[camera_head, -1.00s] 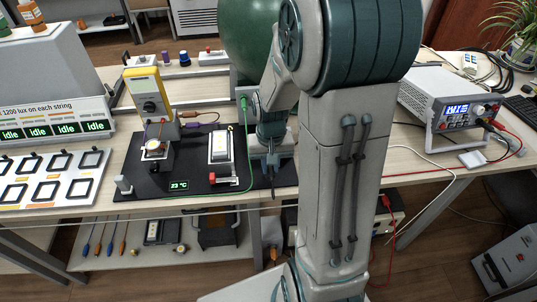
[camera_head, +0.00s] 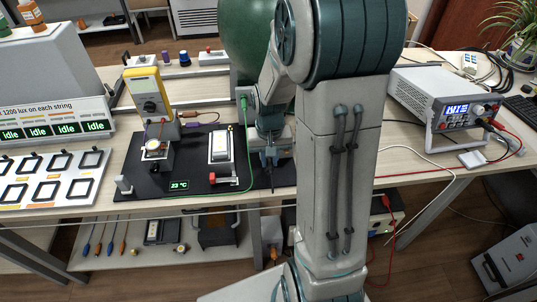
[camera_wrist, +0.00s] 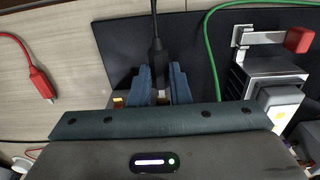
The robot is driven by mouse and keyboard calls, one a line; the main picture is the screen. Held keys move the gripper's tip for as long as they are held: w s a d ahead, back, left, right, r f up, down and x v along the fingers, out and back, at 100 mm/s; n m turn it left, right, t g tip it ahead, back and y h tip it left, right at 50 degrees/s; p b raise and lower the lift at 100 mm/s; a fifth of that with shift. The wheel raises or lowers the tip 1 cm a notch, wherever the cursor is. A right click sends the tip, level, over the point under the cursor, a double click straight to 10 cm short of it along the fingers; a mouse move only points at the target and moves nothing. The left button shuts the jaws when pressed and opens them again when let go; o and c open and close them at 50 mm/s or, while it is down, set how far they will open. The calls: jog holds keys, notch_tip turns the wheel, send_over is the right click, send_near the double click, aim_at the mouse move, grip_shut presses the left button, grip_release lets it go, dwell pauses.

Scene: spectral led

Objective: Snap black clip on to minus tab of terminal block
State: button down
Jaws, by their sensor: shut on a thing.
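My gripper (camera_wrist: 162,80) is shut on a black clip (camera_wrist: 157,52). The clip's black cable runs up and away in the wrist view. In the head view my gripper (camera_head: 269,158) is low at the right end of the black mat (camera_head: 198,180), right of the clamp fixture. A small orange part (camera_wrist: 118,101) shows beside the left finger, and a pale bit shows between the fingertips. These may belong to the terminal block, but my gripper hides most of that spot, so I cannot make out the minus tab or whether the clip touches it.
A red clip (camera_wrist: 40,82) with its lead lies on the table left of the mat in the wrist view. A green cable (camera_wrist: 212,50) runs close to my gripper's right. A red-handled clamp (camera_wrist: 298,40) stands further right. A power supply (camera_head: 445,98) stands at the right.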

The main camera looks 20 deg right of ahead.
jog(key=shift+w, duration=0.15)
dwell(0.5)
jog(key=shift+w+d, duration=0.1)
jog(key=shift+w, duration=0.2)
jog(key=c, duration=1.3)
grip_release()
notch_tip(320, 180, up, 14)
jog(key=shift+f+p, duration=0.1)
jog(key=shift+p, duration=0.35)
